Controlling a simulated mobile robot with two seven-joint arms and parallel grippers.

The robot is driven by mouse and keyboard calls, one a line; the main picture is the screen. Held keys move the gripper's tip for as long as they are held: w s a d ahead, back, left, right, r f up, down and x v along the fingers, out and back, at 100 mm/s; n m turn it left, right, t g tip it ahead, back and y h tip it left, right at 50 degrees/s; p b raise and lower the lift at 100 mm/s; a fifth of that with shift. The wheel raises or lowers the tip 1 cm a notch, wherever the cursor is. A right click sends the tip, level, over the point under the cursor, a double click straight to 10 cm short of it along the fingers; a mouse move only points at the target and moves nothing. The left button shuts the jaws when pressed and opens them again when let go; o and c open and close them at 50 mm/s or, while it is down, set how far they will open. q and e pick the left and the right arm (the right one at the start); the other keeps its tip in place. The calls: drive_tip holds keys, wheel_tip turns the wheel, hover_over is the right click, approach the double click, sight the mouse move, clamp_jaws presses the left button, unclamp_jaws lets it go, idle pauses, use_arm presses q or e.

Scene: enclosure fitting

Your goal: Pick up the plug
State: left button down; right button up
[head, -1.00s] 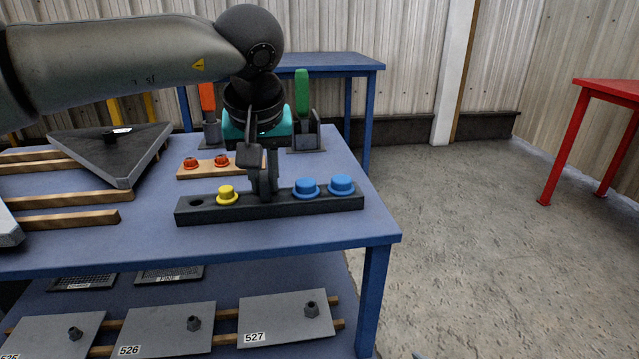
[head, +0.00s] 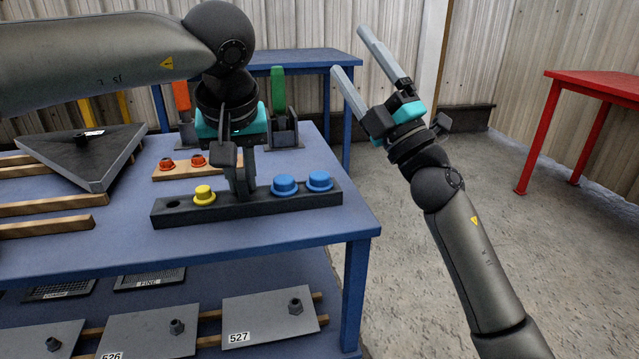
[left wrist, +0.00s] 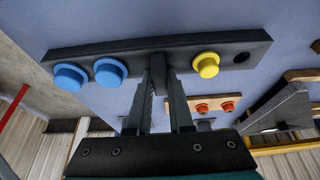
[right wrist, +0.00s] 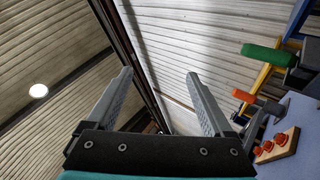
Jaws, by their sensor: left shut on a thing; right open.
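A dark rack (head: 270,203) lies on the blue table, with an empty hole at its left end, a yellow plug (head: 204,195) and two blue plugs (head: 285,185) (head: 320,181) in it. My left gripper (head: 243,182) points down at the rack between the yellow and blue plugs. In the left wrist view, its fingers (left wrist: 158,82) close on a dark piece (left wrist: 158,70) at the rack, seemingly a dark plug; its shape is mostly hidden. My right gripper (head: 351,50) is open and empty, raised right of the table; its spread fingers also show in the right wrist view (right wrist: 160,75).
Orange (head: 182,96) and green (head: 278,85) handles stand behind. A dark triangular part (head: 85,155) is at left. Numbered grey plates (head: 270,316) lie on the lower shelf.

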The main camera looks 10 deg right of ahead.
drive_tip(key=s+a+r+n+g+y, duration=0.2)
drive_tip(key=a+r+n+g+y, duration=0.15)
drive_tip(key=a+n+g, duration=0.6)
drive_tip(key=s+a+r+n+g+y, duration=0.1)
drive_tip(key=a+r+n+g+y, duration=0.25)
drive_tip(key=n+g, duration=0.6)
drive_tip(key=n+g+h, duration=0.2)
drive_tip(key=n+h, duration=0.3)
drive_tip(key=h, duration=1)
approach(322, 175)
drive_tip(key=x, duration=0.2)
drive_tip(key=shift+s+a+f, duration=0.15)
drive_tip(key=shift+f, duration=0.15)
drive_tip(key=shift+x, duration=3.1)
